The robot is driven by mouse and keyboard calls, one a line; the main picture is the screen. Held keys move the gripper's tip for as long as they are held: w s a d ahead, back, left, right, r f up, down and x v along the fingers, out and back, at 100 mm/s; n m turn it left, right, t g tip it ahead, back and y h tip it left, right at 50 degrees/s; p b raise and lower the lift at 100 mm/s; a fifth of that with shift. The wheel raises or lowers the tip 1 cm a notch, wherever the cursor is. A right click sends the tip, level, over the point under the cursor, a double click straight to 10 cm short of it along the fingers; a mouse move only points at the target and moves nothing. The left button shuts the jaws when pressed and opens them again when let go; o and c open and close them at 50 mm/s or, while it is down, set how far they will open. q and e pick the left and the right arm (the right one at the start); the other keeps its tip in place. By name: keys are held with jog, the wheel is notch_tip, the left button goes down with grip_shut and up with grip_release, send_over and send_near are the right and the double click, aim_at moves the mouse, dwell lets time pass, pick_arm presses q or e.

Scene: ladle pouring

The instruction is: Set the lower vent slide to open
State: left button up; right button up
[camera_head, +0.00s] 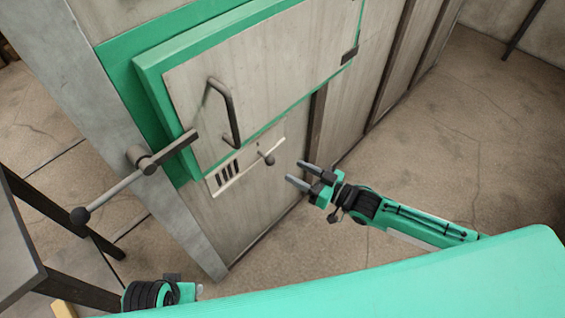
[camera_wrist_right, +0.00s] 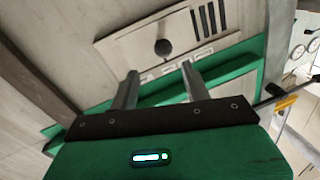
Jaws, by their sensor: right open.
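The lower vent slide (camera_head: 247,168) is a pale plate with dark slots at its left end, set low on the furnace front under the door. Its dark round knob (camera_head: 268,158) sticks out near the plate's right end; in the right wrist view the knob (camera_wrist_right: 162,47) lies just beyond the fingertips. My right gripper (camera_head: 297,172) is open and empty, to the right of the knob and apart from it. In the wrist view its fingers (camera_wrist_right: 159,78) point toward the plate. A part of my left arm (camera_head: 160,294) shows at the bottom left; its fingers are not clear.
The green-framed door (camera_head: 275,70) has a bar handle (camera_head: 230,115) above the vent. A latch lever (camera_head: 125,183) with a ball end sticks out at left. A dark table (camera_head: 18,250) stands at far left. Floor at right is clear.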

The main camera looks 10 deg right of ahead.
jog(key=shift+v, duration=2.3)
